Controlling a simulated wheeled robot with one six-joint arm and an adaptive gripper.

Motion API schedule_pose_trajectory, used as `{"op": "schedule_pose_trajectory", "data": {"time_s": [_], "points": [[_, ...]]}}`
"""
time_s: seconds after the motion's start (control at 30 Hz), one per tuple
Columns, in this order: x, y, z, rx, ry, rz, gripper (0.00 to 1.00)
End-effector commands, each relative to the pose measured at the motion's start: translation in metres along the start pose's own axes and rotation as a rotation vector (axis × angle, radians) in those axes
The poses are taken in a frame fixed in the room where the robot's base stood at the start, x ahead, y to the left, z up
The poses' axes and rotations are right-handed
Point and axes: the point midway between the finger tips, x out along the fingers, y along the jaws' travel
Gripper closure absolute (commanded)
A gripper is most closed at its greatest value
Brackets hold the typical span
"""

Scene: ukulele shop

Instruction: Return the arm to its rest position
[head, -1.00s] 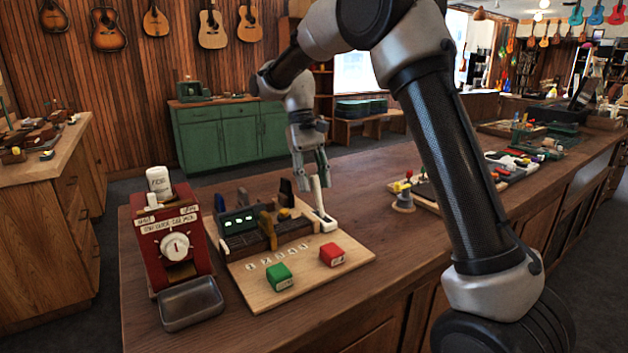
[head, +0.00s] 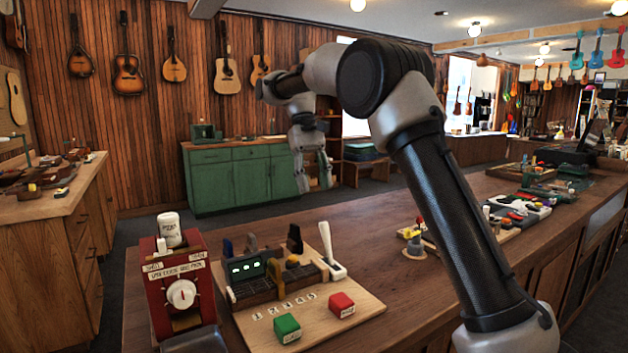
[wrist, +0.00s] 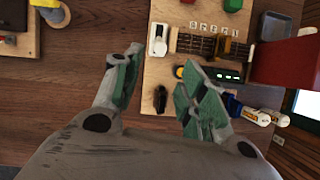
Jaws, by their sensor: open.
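My gripper (head: 314,172) hangs from my raised arm, above and behind the wooden board on the bench in the head view. It is open and empty. In the wrist view my gripper's two fingers (wrist: 160,88) stand apart over the bench edge of the board. The board (head: 352,315) carries a white lever (head: 332,250), a fretboard device with a green-lit display (head: 246,268), a green block (head: 287,328) and a red block (head: 341,304). The white lever also shows in the wrist view (wrist: 158,40), apart from the fingers.
A red box with a dial (head: 180,293) stands left of the board. A small yellow-and-red item on a grey base (head: 414,245) and trays of tools lie to the right. A green cabinet (head: 238,178) stands behind. Bare bench top lies between the board and my arm.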

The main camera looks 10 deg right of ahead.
Motion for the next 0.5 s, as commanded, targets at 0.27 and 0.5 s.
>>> {"op": "schedule_pose_trajectory", "data": {"time_s": [0.27, 0.5], "points": [[-0.005, 0.000, 0.000, 0.000, 0.000, 0.000, 0.58], [-0.009, 0.009, 0.014, 0.008, 0.030, -0.009, 0.58]]}}
